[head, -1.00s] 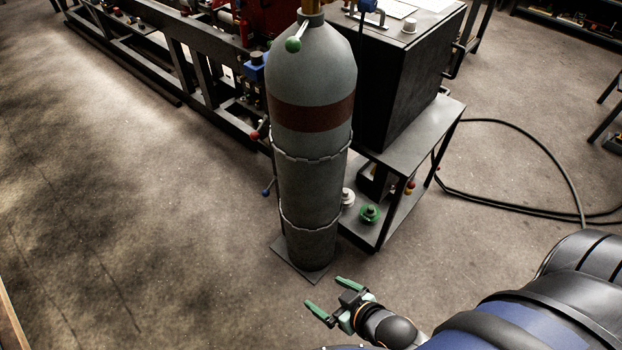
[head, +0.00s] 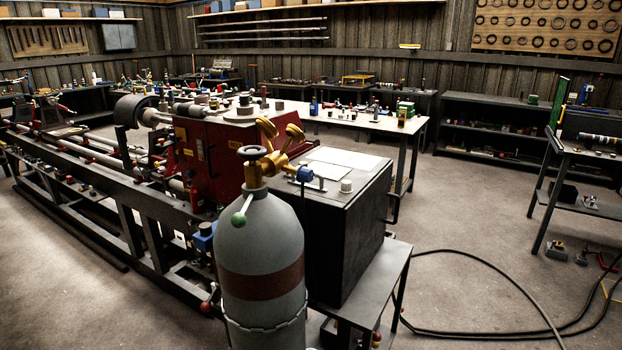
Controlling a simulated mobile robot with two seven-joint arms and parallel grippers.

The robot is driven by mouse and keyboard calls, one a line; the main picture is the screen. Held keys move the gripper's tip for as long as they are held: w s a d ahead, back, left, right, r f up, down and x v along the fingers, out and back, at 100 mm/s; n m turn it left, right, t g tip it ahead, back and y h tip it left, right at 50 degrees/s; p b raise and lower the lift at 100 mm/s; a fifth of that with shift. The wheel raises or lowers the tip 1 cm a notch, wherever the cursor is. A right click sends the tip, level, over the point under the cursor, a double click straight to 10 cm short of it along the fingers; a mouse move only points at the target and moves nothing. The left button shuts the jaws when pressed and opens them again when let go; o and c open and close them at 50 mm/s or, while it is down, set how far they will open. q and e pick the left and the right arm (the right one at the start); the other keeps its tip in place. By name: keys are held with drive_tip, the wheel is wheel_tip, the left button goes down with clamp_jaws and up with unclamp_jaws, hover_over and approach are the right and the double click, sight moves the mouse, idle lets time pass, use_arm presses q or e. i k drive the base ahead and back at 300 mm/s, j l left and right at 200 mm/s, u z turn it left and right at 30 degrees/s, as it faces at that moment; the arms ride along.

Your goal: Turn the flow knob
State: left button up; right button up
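A grey gas cylinder (head: 262,250) with a brown band stands upright at the lower middle of the head view. A brass valve and regulator (head: 275,163) with two round gauges (head: 294,133) sits on its top. A blue knob (head: 304,174) sticks out at the regulator's right side. A lever with a green ball end (head: 239,218) hangs at the front left. I cannot tell for certain which of these is the flow knob. Neither of my grippers is in view.
A black cabinet (head: 345,240) on a metal cart stands right behind the cylinder. A long lathe with a red housing (head: 215,150) runs to the left. A black hose (head: 480,333) lies on the floor at right. Open floor (head: 460,215) lies between cart and shelves.

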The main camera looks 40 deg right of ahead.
sight(305, 174)
drive_tip(key=i+l, duration=0.15)
drive_tip(key=l, duration=0.6)
drive_tip(key=i+l+u, duration=0.1)
drive_tip(key=l, duration=0.65)
drive_tip(key=i+l, duration=0.15)
drive_tip(key=l, duration=0.65)
drive_tip(key=i+l+u, duration=0.1)
drive_tip(key=l, duration=0.65)
drive_tip(key=i+l, duration=0.15)
drive_tip(key=l, duration=0.6)
drive_tip(key=k+j+u, duration=0.1)
drive_tip(key=k+u, duration=0.2)
drive_tip(key=k+j+u, duration=0.1)
drive_tip(key=u, duration=0.2)
drive_tip(key=k, duration=0.05)
